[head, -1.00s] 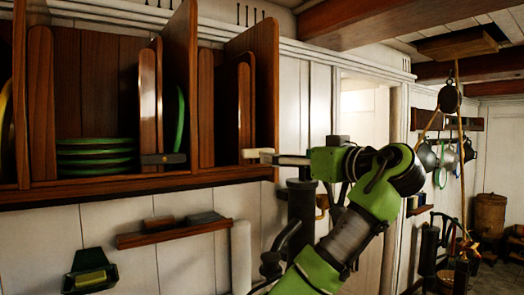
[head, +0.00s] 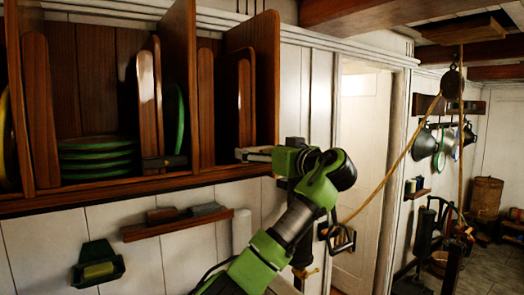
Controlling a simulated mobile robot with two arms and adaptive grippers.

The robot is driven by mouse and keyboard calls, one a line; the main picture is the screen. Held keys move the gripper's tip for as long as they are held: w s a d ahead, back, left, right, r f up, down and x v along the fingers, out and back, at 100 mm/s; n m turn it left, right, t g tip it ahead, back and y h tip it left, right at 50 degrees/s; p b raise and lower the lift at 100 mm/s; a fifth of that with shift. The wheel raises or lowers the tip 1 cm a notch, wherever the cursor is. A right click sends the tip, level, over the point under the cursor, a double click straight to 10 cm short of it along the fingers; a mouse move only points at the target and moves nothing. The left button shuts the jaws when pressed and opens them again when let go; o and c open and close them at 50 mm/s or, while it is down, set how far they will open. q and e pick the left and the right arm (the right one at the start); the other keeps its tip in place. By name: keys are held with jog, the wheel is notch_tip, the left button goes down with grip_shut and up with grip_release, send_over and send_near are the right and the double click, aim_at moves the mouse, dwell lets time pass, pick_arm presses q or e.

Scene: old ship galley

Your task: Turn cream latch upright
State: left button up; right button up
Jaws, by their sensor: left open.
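The cream latch (head: 241,155) sits at the lower front edge of the right-hand compartment of the wooden plate rack (head: 110,186). It lies about level, with its right part hidden by my gripper. My left gripper (head: 258,154) reaches in from the right, its fingers level and right at the latch. It is open, and I cannot tell whether the fingers touch the latch. My right gripper is not in view.
A dark latch (head: 164,162) sits further left on the rack, near stacked green-rimmed plates (head: 97,157). Below are a small wooden shelf (head: 178,226) and a green soap holder (head: 97,266). A rope (head: 398,168) hangs at right beside a pale door (head: 362,150).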

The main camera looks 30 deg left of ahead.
pick_arm(q)
jog(key=c, duration=1.1)
